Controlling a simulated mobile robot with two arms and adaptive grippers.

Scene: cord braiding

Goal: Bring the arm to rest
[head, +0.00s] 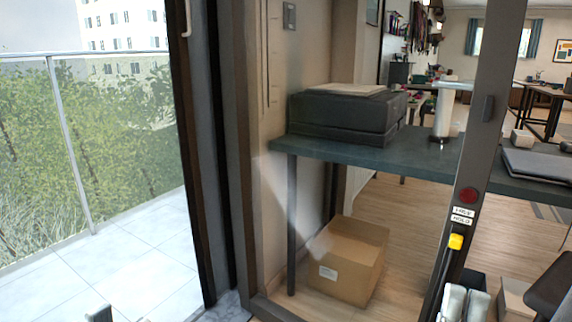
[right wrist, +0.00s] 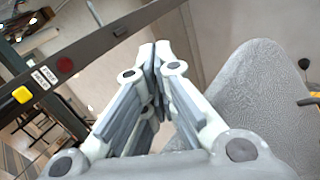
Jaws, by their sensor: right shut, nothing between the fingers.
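My right gripper (head: 462,302) is at the bottom right of the head view, in front of the lower end of a dark upright post (head: 483,120). In the right wrist view the fingers of my right gripper (right wrist: 155,62) meet at the tips, with nothing between them. No cord is seen in either view. My left gripper cannot be made out; a small grey piece at the bottom left edge of the head view is too little to identify.
The post bears a red disc (head: 468,195) and a yellow button (head: 455,241). Behind it stands a table (head: 420,150) with a dark box (head: 340,112). A cardboard box (head: 348,262) sits on the floor below. A grey textured surface (right wrist: 265,95) is close on the right in the wrist view.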

